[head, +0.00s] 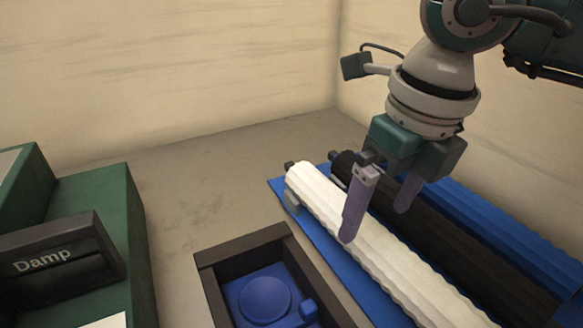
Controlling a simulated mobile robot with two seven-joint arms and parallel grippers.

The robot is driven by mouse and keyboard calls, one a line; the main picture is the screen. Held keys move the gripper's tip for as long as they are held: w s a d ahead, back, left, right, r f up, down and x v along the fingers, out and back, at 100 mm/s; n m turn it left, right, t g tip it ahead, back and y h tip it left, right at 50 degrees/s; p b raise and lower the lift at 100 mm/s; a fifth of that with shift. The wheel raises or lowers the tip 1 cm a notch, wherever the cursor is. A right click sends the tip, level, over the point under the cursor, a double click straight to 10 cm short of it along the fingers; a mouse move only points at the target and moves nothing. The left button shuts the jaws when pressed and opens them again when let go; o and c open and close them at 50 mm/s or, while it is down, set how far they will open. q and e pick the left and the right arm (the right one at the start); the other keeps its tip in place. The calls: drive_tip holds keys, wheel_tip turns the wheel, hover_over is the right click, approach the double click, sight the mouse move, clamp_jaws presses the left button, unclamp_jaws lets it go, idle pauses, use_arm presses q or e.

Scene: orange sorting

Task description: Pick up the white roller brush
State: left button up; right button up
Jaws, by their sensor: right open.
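The white roller brush (382,259) is a long ribbed cylinder lying slantwise on a blue base (350,285) at the right of the head view. A black ribbed roller (455,253) lies beside it, and a blue ribbed roller (490,222) lies beyond that. My right gripper (378,227) points down over the rollers with its two fingers spread and nothing between them. Its near finger overlaps the white roller in the view; I cannot tell whether it touches. My left gripper is not in view.
A dark open box (241,249) with blue round and small parts inside stands at the front centre. A green unit (105,195) with a black "Damp" labelled block (55,262) is at the left. Bare grey surface (205,190) lies between. Walls close off the back and right.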

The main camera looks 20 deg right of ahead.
sight(374, 230)
wheel_tip(374, 230, down, 3)
drive_tip(key=shift+s+f, duration=0.1)
drive_tip(key=shift+f, duration=0.4)
drive_tip(key=shift+r, duration=0.1)
drive_tip(key=c, duration=1.4)
